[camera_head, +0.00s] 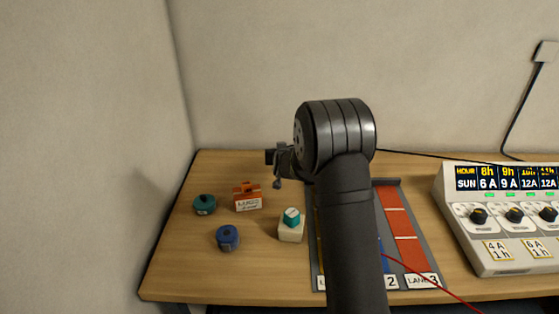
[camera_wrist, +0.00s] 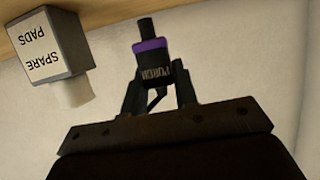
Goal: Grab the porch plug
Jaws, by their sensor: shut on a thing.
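The porch plug (camera_wrist: 152,62) is a dark cylinder with a purple band, a narrower black end and a label that reads PORCH upside down in the wrist view. My gripper (camera_wrist: 160,88) is shut on it, with a finger on either side. In the head view my gripper (camera_head: 278,172) is above the back of the wooden table, left of my arm's large round joint. The plug is too small to make out clearly in that view.
A teal plug (camera_head: 204,204), a blue plug (camera_head: 228,238), an orange-topped LUGS box (camera_head: 248,201) and a pale block with a teal top (camera_head: 291,232) stand left. My arm partly hides a lane tray (camera_head: 313,270). A SPARE PADS box (camera_wrist: 50,45) shows upside down.

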